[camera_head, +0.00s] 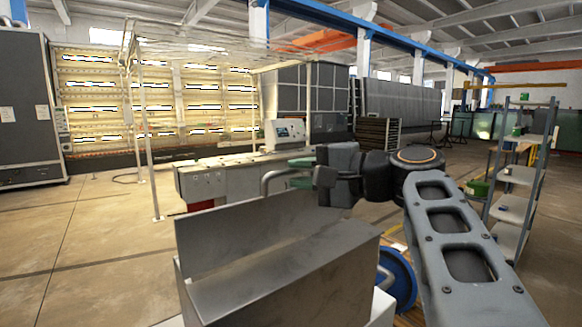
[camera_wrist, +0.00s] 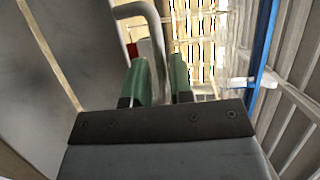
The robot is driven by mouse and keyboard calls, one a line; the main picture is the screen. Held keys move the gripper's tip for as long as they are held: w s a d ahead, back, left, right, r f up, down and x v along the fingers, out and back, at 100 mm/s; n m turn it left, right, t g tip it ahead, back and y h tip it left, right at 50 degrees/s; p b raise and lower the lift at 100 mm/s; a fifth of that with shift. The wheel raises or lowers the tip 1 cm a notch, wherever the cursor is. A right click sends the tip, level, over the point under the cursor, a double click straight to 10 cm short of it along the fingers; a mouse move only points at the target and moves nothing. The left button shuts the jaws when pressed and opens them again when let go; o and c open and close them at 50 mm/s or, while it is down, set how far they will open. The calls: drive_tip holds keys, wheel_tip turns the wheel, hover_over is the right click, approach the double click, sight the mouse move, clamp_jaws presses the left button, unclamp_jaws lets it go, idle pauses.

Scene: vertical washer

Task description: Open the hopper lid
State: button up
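The grey metal hopper (camera_head: 290,282) stands at the bottom middle of the head view. Its lid panel (camera_head: 245,232) stands up at a steep angle; the same panel appears to fill the left of the wrist view (camera_wrist: 55,70). A curved grey handle (camera_head: 267,182) shows beyond the lid's upper edge, and its bend is at the top of the wrist view (camera_wrist: 135,9). My gripper (camera_head: 300,173) is at this handle, its green fingers (camera_wrist: 163,75) on either side of the bar, apparently closed on it. The exact contact is partly hidden.
My arm reaches in from the right of the hopper. A blue round part (camera_head: 400,278) is beside the hopper. A grey machine bench (camera_head: 225,177) stands behind, and a shelf rack (camera_head: 515,185) at right. The floor at left (camera_head: 75,260) is clear.

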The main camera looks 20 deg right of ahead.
drive_tip(key=shift+x, duration=1.15)
drive_tip(key=shift+c, duration=0.3)
clamp_jaws()
